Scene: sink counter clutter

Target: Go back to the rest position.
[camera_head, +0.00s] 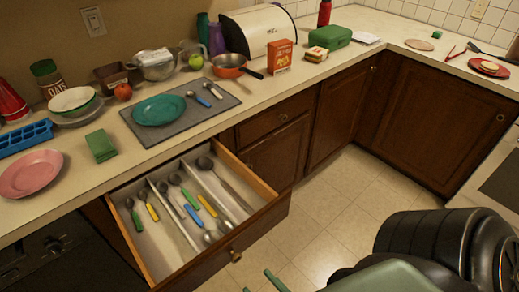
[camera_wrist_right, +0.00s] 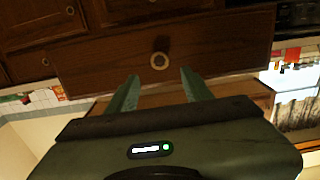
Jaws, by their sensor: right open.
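My right gripper (camera_head: 258,281) shows at the bottom of the head view, in front of the open drawer (camera_head: 264,214). Its two green fingers are apart with nothing between them. In the right wrist view the gripper (camera_wrist_right: 160,75) faces a brown drawer front (camera_wrist_right: 220,45) with a round knob (camera_wrist_right: 159,61). The knob lies in line with the gap between the fingertips; I cannot tell how far off it is. The drawer knob also shows in the head view (camera_head: 235,256), apart from the fingers. My left gripper is not in view.
The pulled-out drawer holds several spoons with dark, green, yellow and blue handles, split by dividers. The counter above carries a teal plate (camera_head: 159,109) on a grey mat (camera_head: 190,122), a pink plate (camera_head: 31,173) and an orange pan (camera_head: 228,65). Tiled floor (camera_head: 345,205) is clear right of the drawer.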

